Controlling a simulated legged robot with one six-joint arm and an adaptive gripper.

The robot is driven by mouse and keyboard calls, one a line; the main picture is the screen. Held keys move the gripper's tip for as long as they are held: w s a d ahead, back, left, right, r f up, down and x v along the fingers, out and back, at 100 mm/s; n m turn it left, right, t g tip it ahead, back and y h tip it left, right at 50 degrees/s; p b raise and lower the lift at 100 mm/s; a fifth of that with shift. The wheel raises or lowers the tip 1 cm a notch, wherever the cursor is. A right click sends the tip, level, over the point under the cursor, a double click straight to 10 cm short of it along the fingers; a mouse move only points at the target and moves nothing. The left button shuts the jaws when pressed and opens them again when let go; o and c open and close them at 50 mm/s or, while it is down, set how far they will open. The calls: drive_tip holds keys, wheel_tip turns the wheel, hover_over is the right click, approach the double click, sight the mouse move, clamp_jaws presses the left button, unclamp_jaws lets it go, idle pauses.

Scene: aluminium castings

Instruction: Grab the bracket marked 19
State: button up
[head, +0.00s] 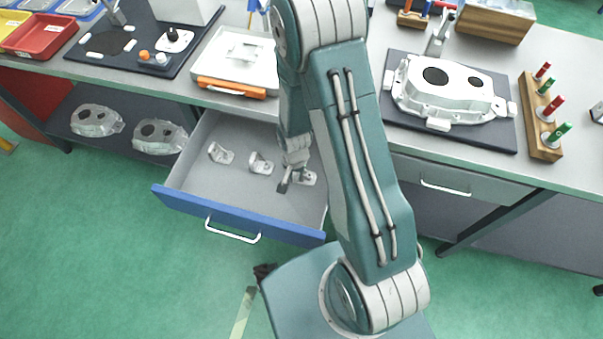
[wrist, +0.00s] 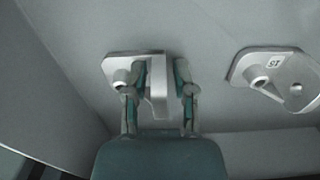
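Three small grey metal brackets lie in an open drawer (head: 236,203): a left one (head: 221,153), a middle one (head: 260,163) and a right one (head: 306,178). My gripper (head: 291,180) is down in the drawer at the right bracket, partly covering it. In the wrist view my gripper (wrist: 161,72) is open, its two fingers astride the upright rib of a bracket (wrist: 157,100). A gap shows between the rib and the right finger. No number is visible on this bracket. A neighbouring bracket (wrist: 258,68) at the right carries a small label that appears upside down and is hard to read.
The drawer has a blue front (head: 250,222) and grey walls close around my gripper. Above it are the workbench and a white case (head: 238,52) with an orange edge. A large casting (head: 448,90) lies on a dark mat at the right. Two castings sit on the lower shelf.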

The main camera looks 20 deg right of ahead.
clamp_jaws()
drive_tip(key=shift+r, duration=0.2)
